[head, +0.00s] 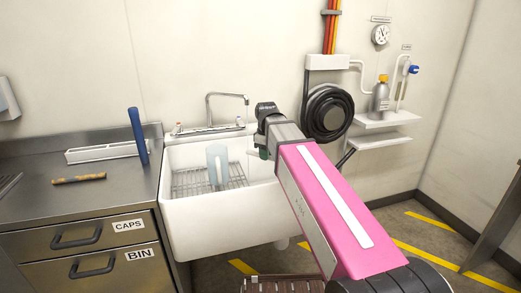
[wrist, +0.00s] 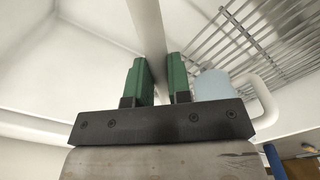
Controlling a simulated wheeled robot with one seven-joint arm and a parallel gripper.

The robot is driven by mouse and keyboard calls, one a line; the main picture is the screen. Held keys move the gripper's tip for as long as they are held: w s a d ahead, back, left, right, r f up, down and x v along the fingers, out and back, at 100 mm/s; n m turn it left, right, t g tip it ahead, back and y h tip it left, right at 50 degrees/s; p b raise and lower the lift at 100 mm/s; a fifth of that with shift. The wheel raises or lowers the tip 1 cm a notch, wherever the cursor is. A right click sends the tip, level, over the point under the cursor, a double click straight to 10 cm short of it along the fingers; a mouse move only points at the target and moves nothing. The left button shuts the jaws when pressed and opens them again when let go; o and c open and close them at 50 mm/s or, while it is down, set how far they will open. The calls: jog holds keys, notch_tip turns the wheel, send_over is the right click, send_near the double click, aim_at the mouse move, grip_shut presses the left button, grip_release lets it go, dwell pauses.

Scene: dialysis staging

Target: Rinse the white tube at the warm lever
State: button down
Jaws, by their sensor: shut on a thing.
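My gripper (wrist: 160,82) is shut on the white tube (wrist: 147,25), which runs between its green fingers in the wrist view. A metal tap (head: 228,96) arches over the back of the sink. A small lever (head: 178,129) is at the left end of the tap; any lever at its right end is hard to make out. I cannot tell which lever is warm. No running water is visible.
A pale blue vessel (head: 217,165) stands on the wire rack (head: 190,183) in the sink. A blue tube (head: 138,137) stands by a white tray (head: 95,153) on the left counter, near a brown stick (head: 79,179). A black hose reel (head: 329,112) is on the wall.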

jog(key=s+r, duration=0.3)
jog(key=s, duration=0.1)
jog(key=shift+s+d+r, duration=0.2)
jog(key=shift+s+r, duration=0.2)
dwell(0.4)
